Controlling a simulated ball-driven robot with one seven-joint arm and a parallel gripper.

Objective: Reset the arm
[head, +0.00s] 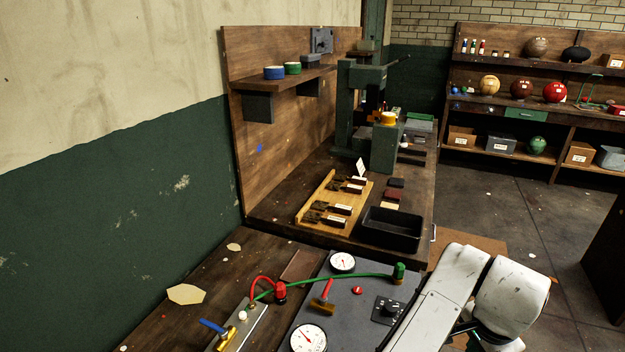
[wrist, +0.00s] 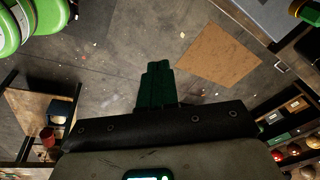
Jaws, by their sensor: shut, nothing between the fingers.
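My gripper (wrist: 157,80) shows in the wrist view as dark green fingers pressed together, with nothing between them. It hangs over open concrete floor, apart from any object. In the head view my white arm (head: 437,305) is at the lower right, beside the front bench. My fingers are hidden or out of frame there.
The front bench carries a grey gauge panel (head: 372,290) with a green hose and valves. Behind it, a bench holds a black tray (head: 391,229), a wooden stamp rack (head: 318,212) and a green press (head: 384,145). Shelves with balls (head: 536,88) stand at the back right. Floor between is clear.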

